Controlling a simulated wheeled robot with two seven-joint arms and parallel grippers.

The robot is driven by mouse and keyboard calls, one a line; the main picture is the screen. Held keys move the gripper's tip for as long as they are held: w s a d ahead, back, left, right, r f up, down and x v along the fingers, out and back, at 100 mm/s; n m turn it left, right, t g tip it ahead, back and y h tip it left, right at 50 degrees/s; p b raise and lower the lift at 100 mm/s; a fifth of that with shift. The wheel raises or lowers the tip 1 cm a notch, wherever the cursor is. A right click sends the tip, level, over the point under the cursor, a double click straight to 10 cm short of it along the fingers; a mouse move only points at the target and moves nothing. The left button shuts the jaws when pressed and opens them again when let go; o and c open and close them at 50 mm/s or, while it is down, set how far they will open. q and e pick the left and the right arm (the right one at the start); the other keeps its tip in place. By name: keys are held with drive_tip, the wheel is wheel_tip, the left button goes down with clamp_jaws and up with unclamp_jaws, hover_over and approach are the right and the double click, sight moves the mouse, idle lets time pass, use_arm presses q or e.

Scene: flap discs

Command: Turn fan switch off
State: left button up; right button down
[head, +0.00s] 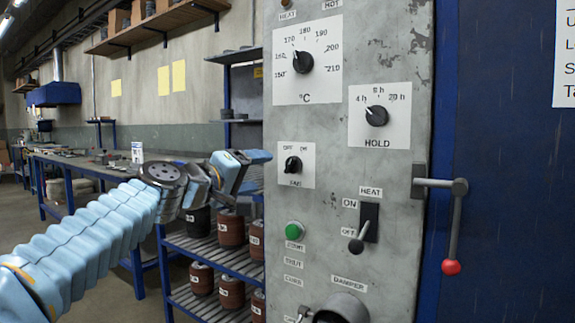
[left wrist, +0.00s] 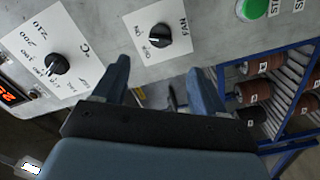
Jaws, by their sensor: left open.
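The fan switch (head: 292,164) is a small black knob on a white plate with OFF and ON marks, at the left edge of the grey panel (head: 335,200) in the head view. It also shows in the left wrist view (left wrist: 158,38), beyond the fingers. Which mark the knob points to is too small to tell. My left gripper (head: 257,157) is just left of the plate in the head view. In the left wrist view the gripper (left wrist: 158,70) is open, its fingers spread and empty, apart from the knob. My right gripper is not in view.
The panel also carries a temperature dial (head: 302,62), a hold dial (head: 376,116), a heat lever (head: 357,245), a green button (head: 295,230) and a damper control (head: 340,308). A red-ended handle (head: 452,266) juts out at right. A blue rack (head: 215,262) stands behind my left arm.

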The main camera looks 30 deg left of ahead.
sight(288, 167)
use_arm(q)
drive_tip(key=w+p, duration=0.1)
drive_tip(key=w, duration=0.2)
drive_tip(key=w+p, duration=0.1)
drive_tip(key=w, duration=0.2)
drive_tip(key=w+p, duration=0.1)
drive_tip(key=w, duration=0.3)
drive_tip(key=shift+d, duration=0.35)
drive_tip(key=shift+w, duration=0.45)
drive_tip(key=shift+c, duration=0.3)
drive_tip(key=shift+f, duration=0.1)
drive_tip(key=c, duration=1)
